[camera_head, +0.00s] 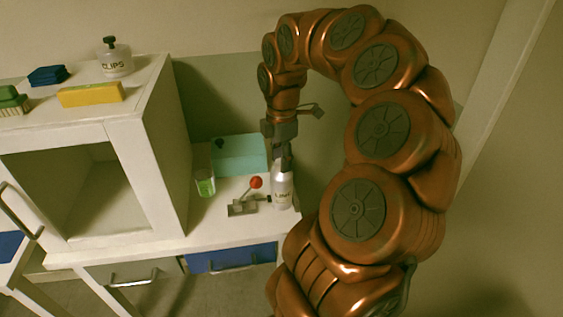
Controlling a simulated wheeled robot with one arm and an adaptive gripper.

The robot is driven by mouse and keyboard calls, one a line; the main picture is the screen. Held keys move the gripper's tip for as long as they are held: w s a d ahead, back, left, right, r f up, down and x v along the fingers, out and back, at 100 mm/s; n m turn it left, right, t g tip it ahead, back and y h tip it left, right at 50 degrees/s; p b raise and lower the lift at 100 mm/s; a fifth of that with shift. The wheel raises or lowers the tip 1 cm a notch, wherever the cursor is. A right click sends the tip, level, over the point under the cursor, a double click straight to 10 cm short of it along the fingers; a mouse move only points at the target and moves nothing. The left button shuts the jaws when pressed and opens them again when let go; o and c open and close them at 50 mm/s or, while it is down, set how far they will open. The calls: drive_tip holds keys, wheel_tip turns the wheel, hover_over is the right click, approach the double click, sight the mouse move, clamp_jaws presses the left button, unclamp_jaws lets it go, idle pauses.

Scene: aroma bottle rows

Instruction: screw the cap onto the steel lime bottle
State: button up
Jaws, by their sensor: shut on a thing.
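The steel lime bottle (282,188) stands upright on the lower white counter, with a label too small to read surely. My gripper (284,163) points straight down over the bottle's mouth. Its fingers are shut on a small dark piece that seems to be the cap, at the top of the bottle. The fingers mostly hide the cap, so I cannot tell whether it sits level or how far it is on the neck.
A toggle clamp (242,208) with a red ball handle stands left of the bottle, its tip close to the bottle's side. A glass of green liquid (205,183) and a teal box (238,154) are nearby. A white cabinet (158,140) rises at left.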

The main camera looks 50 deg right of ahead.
drive_tip(key=shift+f+m+b, duration=0.15)
drive_tip(key=shift+m+b, duration=1.85)
drive_tip(key=shift+m, duration=0.8)
drive_tip(key=shift+m+b, duration=1.6)
drive_tip(key=shift+m, duration=1.1)
drive_tip(key=o, duration=1)
